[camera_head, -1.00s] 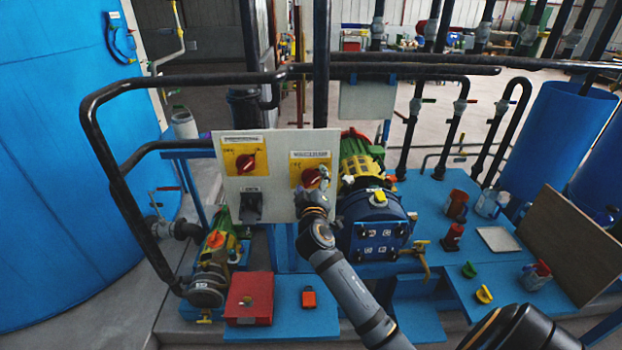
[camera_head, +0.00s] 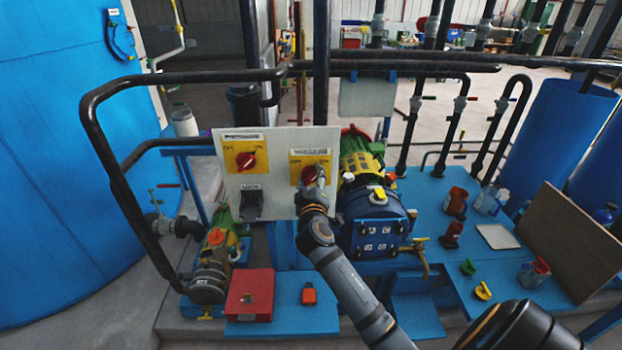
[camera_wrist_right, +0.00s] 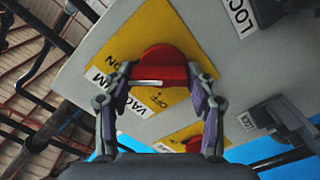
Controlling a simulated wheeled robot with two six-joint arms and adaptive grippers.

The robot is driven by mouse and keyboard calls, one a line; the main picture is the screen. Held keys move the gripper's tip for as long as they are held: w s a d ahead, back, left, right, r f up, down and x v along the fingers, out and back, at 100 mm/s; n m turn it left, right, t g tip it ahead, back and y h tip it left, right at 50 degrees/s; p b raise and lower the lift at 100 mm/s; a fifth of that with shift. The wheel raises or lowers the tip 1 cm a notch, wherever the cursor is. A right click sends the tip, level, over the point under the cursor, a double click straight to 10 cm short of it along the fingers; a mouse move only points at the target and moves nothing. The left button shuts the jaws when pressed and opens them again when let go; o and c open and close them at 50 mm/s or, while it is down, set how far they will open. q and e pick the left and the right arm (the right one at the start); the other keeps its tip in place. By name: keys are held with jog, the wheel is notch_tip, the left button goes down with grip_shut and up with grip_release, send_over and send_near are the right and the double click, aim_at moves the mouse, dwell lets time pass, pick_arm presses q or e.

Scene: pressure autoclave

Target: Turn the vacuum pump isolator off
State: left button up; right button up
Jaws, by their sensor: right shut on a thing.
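The vacuum pump isolator is a red rotary knob (camera_head: 308,175) on a yellow plate (camera_head: 296,157) at the right of a grey panel. In the right wrist view the red knob (camera_wrist_right: 160,66) sits between the two fingers, and the yellow plate carries VACUUM and OFF lettering. My right gripper (camera_wrist_right: 158,82) is shut on this knob, one finger on each side. In the head view my right gripper (camera_head: 319,180) partly covers the knob and plate, so the exact knob angle is hard to read there. My left gripper is not in view.
A second isolator (camera_head: 246,160) with a red knob is at the panel's left, above a dark lockout box (camera_head: 251,205). A black pipe (camera_head: 190,77) runs across above the panel. A blue pump (camera_head: 374,222) stands right of my forearm. A red box (camera_head: 250,294) lies below.

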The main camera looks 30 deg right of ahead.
jog(key=n, duration=0.1)
jog(key=n+p, duration=0.1)
jog(key=n, duration=0.1)
jog(key=n+p, duration=0.1)
jog(key=shift+a+r+n, duration=0.1)
jog(key=shift+r+n, duration=0.2)
jog(key=shift+n, duration=0.1)
jog(key=n+p, duration=0.2)
jog(key=n, duration=0.2)
jog(key=shift+w+p, duration=0.1)
jog(key=shift+p, duration=0.25)
jog(key=n+p, duration=0.2)
jog(key=n, duration=0.3)
jog(key=shift+a+f, duration=0.1)
jog(key=shift+f+n+p, duration=0.15)
jog(key=shift+n+p, duration=0.75)
jog(key=shift+n, duration=0.8)
jog(key=o, duration=1.1)
jog(key=shift+w+f, duration=0.1)
jog(key=shift+f, duration=0.05)
